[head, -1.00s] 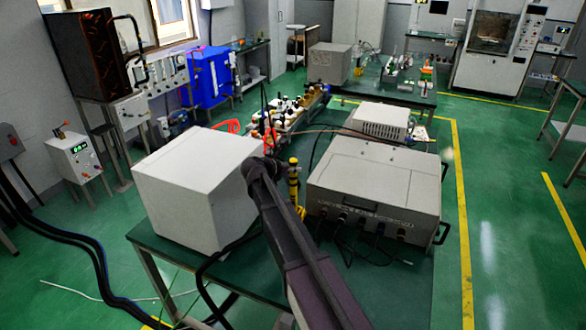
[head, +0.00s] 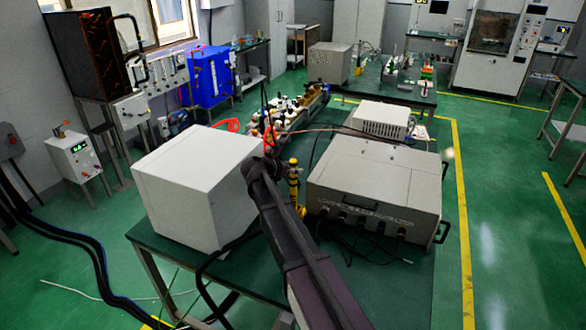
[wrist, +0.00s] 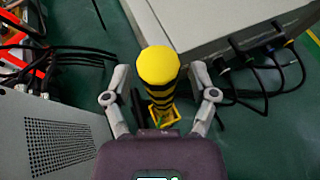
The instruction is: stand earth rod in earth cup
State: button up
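The earth rod (head: 294,182), banded yellow and black with a yellow top, stands upright between the white box and the large grey unit. In the wrist view the rod (wrist: 158,70) rises between the two fingers of my gripper (wrist: 159,75), with a visible gap on each side. My gripper is open around it. A yellow frame-like piece (wrist: 163,110) shows at the rod's foot; I cannot tell whether it is the earth cup. In the head view my arm hides the gripper's fingers and part of the rod's lower end.
The white box (head: 195,185) stands close on the left, and the large grey unit (head: 375,185) close on the right. Black cables (wrist: 265,70) hang from the grey unit near the rod. A red clamp-like item (wrist: 25,45) and dark leads lie at the wrist view's upper left.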

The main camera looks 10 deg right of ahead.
dwell(0.4)
notch_tip(320, 180, up, 13)
jog(key=p, duration=1.3)
jog(key=shift+r, duration=0.15)
dwell(1.0)
jog(key=shift+s+d+f+m, duration=0.25)
jog(key=shift+s+f+m, duration=0.15)
jog(key=shift+s, duration=0.1)
jog(key=s+f+m+g+y+b, duration=0.1)
jog(key=s+f+m+g+y, duration=0.1)
jog(key=s+f+m, duration=0.3)
jog(key=s+f+m+g+y+b, duration=0.2)
jog(key=s+f+m+y, duration=0.3)
jog(key=s+m, duration=0.6)
jog(key=s+f+m+g+y+b, duration=0.1)
jog(key=s+f+m+g+y, duration=0.2)
jog(key=s+m, duration=0.5)
jog(key=shift+s+a+f+y+b, duration=0.45)
jog(key=shift+s+f, duration=0.6)
jog(key=shift+s, duration=2.55)
